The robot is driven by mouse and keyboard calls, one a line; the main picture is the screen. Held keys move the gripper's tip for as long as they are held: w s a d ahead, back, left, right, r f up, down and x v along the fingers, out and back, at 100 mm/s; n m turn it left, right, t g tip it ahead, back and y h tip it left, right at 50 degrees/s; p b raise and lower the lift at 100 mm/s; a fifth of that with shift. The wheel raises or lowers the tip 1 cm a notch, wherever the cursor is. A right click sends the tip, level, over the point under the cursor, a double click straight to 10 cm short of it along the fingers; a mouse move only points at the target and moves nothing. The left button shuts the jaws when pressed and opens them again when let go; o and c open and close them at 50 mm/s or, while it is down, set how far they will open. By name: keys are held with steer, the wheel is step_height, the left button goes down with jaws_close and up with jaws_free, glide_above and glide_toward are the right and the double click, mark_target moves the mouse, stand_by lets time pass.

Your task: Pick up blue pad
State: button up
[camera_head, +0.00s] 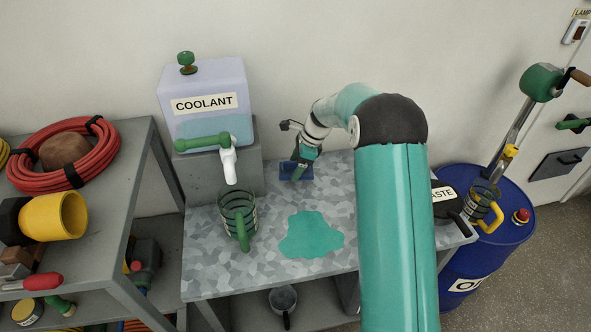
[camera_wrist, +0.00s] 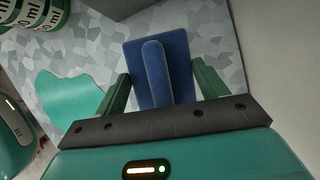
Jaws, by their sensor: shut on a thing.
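The blue pad (camera_wrist: 134,60) is a flat rectangular block with a raised rounded ridge along its middle. In the wrist view, the two green fingers of my gripper (camera_wrist: 161,70) stand at its left and right sides, closed on it. In the head view, the pad (camera_head: 287,174) is at the back of the speckled bench top, near the wall, partly hidden by my gripper (camera_head: 299,168). I cannot tell whether it is lifted off the surface.
A teal puddle (camera_head: 310,236) lies on the bench (camera_head: 215,279) in front of the pad. A measuring jug (camera_head: 238,213) stands at left under the coolant tank (camera_head: 205,105) spout. A blue drum (camera_head: 470,255) is at right. A shelf with a red hose (camera_head: 65,155) is at left.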

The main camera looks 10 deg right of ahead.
steer(key=s+r, duration=0.1)
steer(key=r, duration=0.1)
steer(key=s+r, duration=0.2)
steer(key=shift+s+r, duration=0.15)
steer(key=s+r, duration=0.4)
steer(key=s, duration=0.5)
steer(key=shift+s, duration=0.2)
steer(key=shift+a+r, duration=0.1)
steer(key=o, duration=0.3)
steer(key=shift+c, duration=1.1)
